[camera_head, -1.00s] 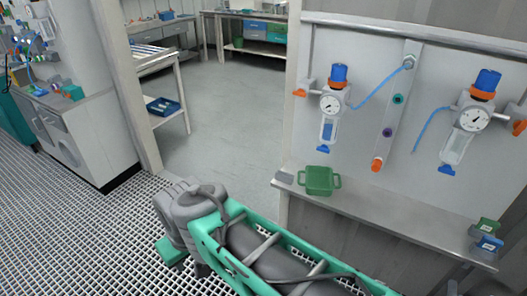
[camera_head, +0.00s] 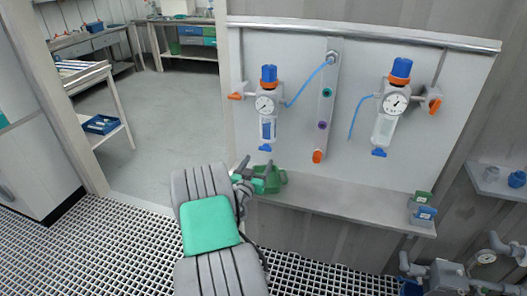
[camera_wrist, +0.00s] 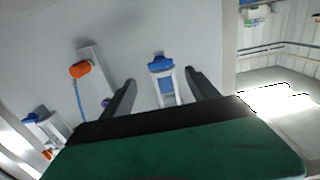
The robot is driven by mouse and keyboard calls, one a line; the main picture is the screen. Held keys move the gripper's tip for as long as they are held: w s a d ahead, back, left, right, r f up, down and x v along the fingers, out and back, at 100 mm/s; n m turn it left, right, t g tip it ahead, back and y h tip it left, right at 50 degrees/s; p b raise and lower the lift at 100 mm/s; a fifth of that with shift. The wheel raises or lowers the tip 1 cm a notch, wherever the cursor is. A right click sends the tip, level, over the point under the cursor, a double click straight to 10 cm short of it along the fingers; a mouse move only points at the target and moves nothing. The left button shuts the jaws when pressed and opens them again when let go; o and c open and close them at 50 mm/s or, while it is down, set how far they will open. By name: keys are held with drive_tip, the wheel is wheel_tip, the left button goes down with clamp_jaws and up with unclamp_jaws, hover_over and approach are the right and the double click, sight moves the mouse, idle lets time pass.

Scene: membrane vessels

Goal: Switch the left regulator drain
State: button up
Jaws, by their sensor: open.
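The left regulator (camera_head: 267,105) hangs on the grey wall panel, with a blue knob on top, a round gauge and a clear bowl. Its drain (camera_head: 265,148) is the small blue piece at the bottom. My gripper (camera_head: 254,167) is open and empty, below this drain and in front of the panel. In the wrist view the scene is upside down; the blue drain (camera_wrist: 159,64) and bowl appear between the two open fingers, apart from them. I cannot tell the drain's setting.
The right regulator (camera_head: 391,103) hangs further right. Between them is a manifold strip (camera_head: 325,110) with an orange end piece. A doorway opens on the left.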

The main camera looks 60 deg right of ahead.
sight(265, 149)
drive_tip(key=d, duration=0.2)
drive_tip(key=d+p, duration=0.1)
drive_tip(key=d, duration=0.2)
drive_tip(key=w+d, duration=0.1)
drive_tip(key=d, duration=0.1)
drive_tip(key=shift+w+d+p, duration=0.1)
drive_tip(key=shift+d+p, duration=0.05)
drive_tip(key=shift+p, duration=0.25)
drive_tip(key=shift+r, duration=0.1)
drive_tip(key=shift+c, duration=0.4)
drive_tip(key=c, duration=1.3)
